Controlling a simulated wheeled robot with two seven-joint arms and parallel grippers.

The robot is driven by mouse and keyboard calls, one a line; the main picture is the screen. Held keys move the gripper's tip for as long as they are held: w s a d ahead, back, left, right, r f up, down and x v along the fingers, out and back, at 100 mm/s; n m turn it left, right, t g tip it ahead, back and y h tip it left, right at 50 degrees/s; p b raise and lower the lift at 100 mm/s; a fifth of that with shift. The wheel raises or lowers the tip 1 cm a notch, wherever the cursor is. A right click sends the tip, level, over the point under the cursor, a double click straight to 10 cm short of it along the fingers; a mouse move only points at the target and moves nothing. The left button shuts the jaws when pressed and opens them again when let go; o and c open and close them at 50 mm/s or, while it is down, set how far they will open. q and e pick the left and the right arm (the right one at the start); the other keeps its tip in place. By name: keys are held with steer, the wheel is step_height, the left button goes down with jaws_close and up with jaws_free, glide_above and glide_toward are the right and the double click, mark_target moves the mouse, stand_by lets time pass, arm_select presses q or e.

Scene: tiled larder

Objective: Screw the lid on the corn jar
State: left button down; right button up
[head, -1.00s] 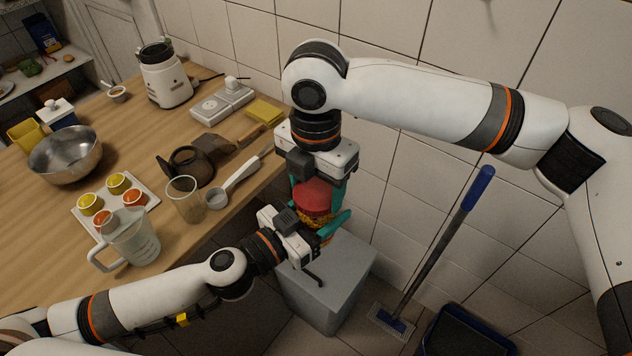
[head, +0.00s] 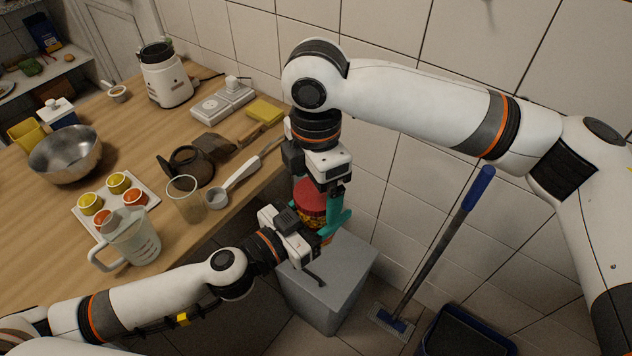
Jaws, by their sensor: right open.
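The corn jar (head: 312,222), with yellow-orange contents, is held upright above a grey box-like stand. The red lid (head: 309,198) sits on top of the jar; how tightly it is seated I cannot tell. My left gripper (head: 324,229) comes in from the lower left and is shut on the jar's body, with a teal finger showing on the right side. My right gripper (head: 315,193) points down from above, open, with its fingers around the lid. One of its teal fingers shows at the lid's right; the other is mostly hidden.
The grey stand (head: 335,285) is below the jar. The wooden counter (head: 235,222) at left carries a measuring jug (head: 133,240), a glass (head: 185,200), a scoop (head: 218,198) and a metal bowl (head: 66,154). A blue-handled broom (head: 440,240) leans at the right.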

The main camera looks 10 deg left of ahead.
arm_select(q)
steer(key=shift+r, duration=0.1)
arm_select(e)
step_height(320, 180, up, 12)
steer(key=shift+f, duration=0.15)
stand_by(0.6)
